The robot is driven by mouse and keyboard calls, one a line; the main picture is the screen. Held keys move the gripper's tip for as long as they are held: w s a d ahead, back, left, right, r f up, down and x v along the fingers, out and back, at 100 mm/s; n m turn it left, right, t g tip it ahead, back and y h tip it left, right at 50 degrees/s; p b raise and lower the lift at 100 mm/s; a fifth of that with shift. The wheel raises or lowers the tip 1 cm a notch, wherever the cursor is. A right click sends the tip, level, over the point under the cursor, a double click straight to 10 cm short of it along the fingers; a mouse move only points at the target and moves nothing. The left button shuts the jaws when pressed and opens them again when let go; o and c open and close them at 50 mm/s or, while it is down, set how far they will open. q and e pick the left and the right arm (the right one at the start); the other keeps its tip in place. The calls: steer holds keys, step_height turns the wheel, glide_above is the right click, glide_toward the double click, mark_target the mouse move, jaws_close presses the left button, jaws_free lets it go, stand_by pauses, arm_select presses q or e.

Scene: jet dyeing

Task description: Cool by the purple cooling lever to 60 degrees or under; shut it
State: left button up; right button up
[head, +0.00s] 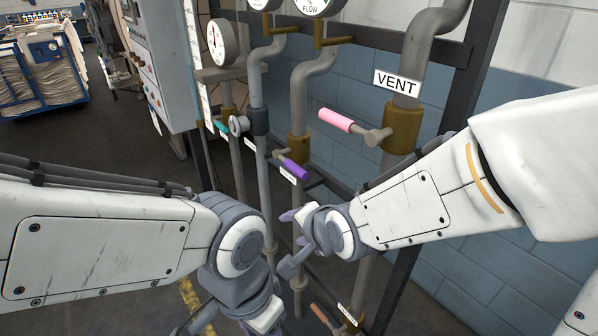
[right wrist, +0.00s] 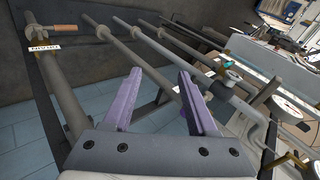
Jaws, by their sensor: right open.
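The purple cooling lever (head: 292,168) is on a vertical pipe in the middle of the head view, its handle slanting down to the right. My right gripper (head: 288,241) is open and empty, below the lever and apart from it.
A pink lever (head: 336,120) sticks out beside the VENT label (head: 397,83), right of the purple one. A teal lever (head: 221,127) is to the left. An orange-brown lever (head: 320,314) is low down. Pipes and dark frame posts stand close around; a control cabinet (head: 160,60) is at left.

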steer(key=w+d+m+t+b, duration=0.1)
steer(key=w+m+t+b, duration=0.15)
steer(key=w+m, duration=0.4)
steer(key=m+t, duration=0.4)
steer(key=m, duration=0.2)
glide_toward(296, 169)
steer(key=w+f, duration=0.1)
steer(key=w, duration=0.1)
steer(key=shift+n, duration=0.25)
steer(key=p+x, duration=0.1)
steer(key=x, duration=0.8)
steer(key=shift+w+a+p, duration=0.15)
steer(key=shift+a+p, duration=0.05)
steer(key=shift+p, duration=0.15)
arm_select(q)
steer(key=shift+f, duration=0.9)
arm_select(e)
jaws_close()
